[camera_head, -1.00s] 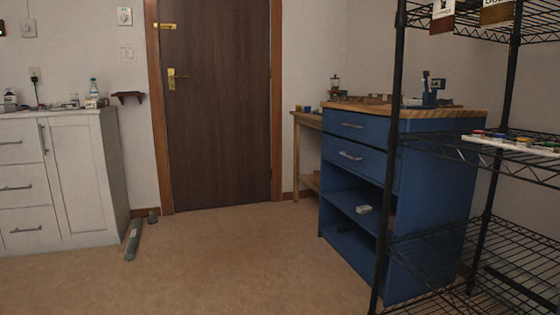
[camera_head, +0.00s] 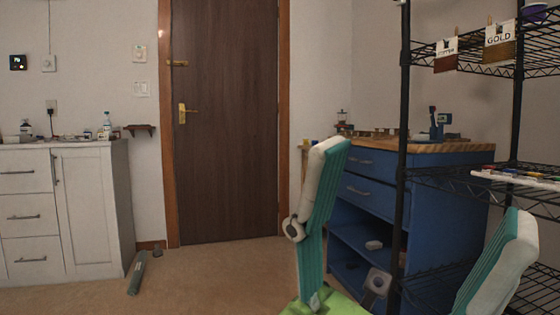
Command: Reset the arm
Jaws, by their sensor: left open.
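My left arm, in white and teal sections, rises in front of the blue cabinet in the head view. A small grey part low in the picture, in front of the cabinet's lower shelves, looks like my left gripper (camera_head: 376,285). It is open, with nothing seen in it; its fingers are hard to make out. A section of my right arm shows at the lower right, in front of the wire rack. My right gripper is out of view.
A black wire rack (camera_head: 403,120) stands close on the right, before the blue cabinet (camera_head: 445,200). A white cabinet (camera_head: 90,215) is on the left. A grey-green tube (camera_head: 137,272) lies on the floor. The brown door (camera_head: 225,130) is shut; the floor before it is clear.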

